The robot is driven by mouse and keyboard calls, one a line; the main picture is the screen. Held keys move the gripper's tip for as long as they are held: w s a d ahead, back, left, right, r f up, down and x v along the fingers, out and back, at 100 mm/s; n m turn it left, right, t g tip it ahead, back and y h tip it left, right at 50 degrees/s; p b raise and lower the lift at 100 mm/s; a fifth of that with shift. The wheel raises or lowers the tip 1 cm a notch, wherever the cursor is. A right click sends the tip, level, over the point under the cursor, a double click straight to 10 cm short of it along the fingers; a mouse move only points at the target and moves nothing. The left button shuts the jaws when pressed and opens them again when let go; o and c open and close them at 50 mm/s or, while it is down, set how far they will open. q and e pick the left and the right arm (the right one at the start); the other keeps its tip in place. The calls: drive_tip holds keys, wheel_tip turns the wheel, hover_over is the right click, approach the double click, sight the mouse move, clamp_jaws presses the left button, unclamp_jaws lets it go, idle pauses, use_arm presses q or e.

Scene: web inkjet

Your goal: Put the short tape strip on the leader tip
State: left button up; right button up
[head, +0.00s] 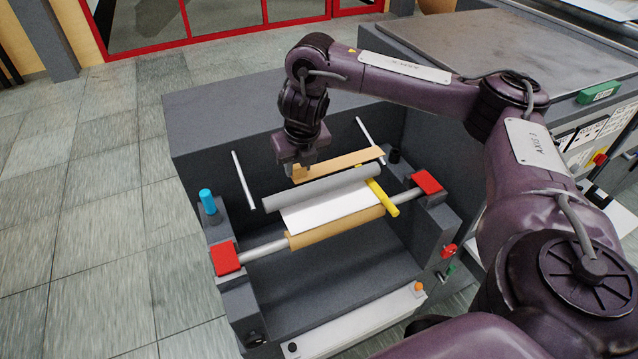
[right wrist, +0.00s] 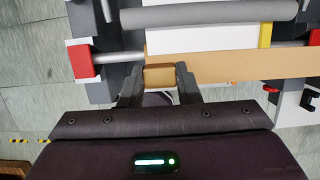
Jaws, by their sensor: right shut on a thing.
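A tan strip (head: 345,163), taken to be the short tape strip, is above and behind the grey roller. My right gripper (head: 301,168) is shut on its left end. In the right wrist view a tan tab (right wrist: 158,76) sits between the fingers and the strip (right wrist: 235,67) runs off to the right. The white sheet (head: 332,207), perhaps the leader, slopes between the grey roller (head: 320,189) and a tan roll (head: 335,228). The strip appears apart from the sheet in the head view. Which edge is the leader tip, I cannot tell. My left gripper is out of view.
A yellow bar (head: 380,200) crosses the sheet's right side. Red blocks (head: 226,258) and (head: 427,182) cap the lower shaft's ends. A blue peg (head: 207,201) stands at left. Thin white rods (head: 243,181) rise at the back. The lower trough (head: 320,275) is clear.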

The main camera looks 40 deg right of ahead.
sight(300, 175)
wheel_tip(300, 175, down, 5)
drive_tip(key=shift+s, duration=0.1)
wheel_tip(300, 175, down, 10)
drive_tip(key=b, duration=0.5)
drive_tip(key=shift+r, duration=0.1)
wheel_tip(300, 175, down, 4)
drive_tip(key=shift+f+b, duration=0.1)
drive_tip(key=shift+b, duration=1.05)
drive_tip(key=shift+f, duration=0.15)
drive_tip(key=shift+f, duration=0.1)
drive_tip(key=o, duration=1)
drive_tip(key=shift+c, duration=0.2)
